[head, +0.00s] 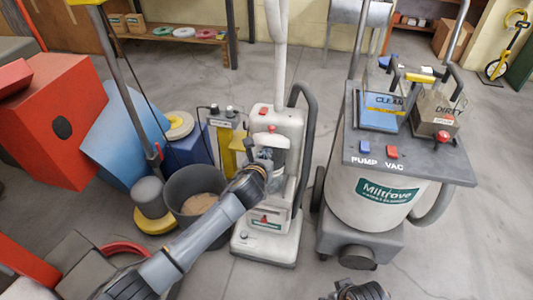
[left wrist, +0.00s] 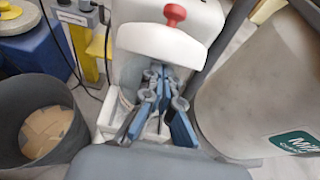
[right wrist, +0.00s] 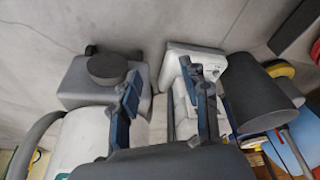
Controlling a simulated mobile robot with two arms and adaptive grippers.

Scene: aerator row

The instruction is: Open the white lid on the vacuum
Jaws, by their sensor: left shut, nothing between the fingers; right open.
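The white upright vacuum (head: 283,128) stands in the middle of the head view. In the left wrist view a white, lid-like part (left wrist: 158,42) with a red knob (left wrist: 174,14) sits at its upper front, above an opening holding a greyish canister. I cannot tell whether this part is raised or closed. My left gripper (head: 264,158) is shut and empty at the vacuum's front; its blue-padded fingers (left wrist: 166,90) are just below the white part, and contact is unclear. My right gripper (head: 357,292) is low at the bottom edge; its fingers (right wrist: 168,100) are apart and empty.
A Miltrove tank machine (head: 388,205) with hoses stands close on the right. A grey bin (head: 182,186), a floor machine (head: 150,200) and red boxes (head: 48,120) crowd the left. A wooden bench (head: 170,32) is behind. Bare floor shows between vacuum and tank.

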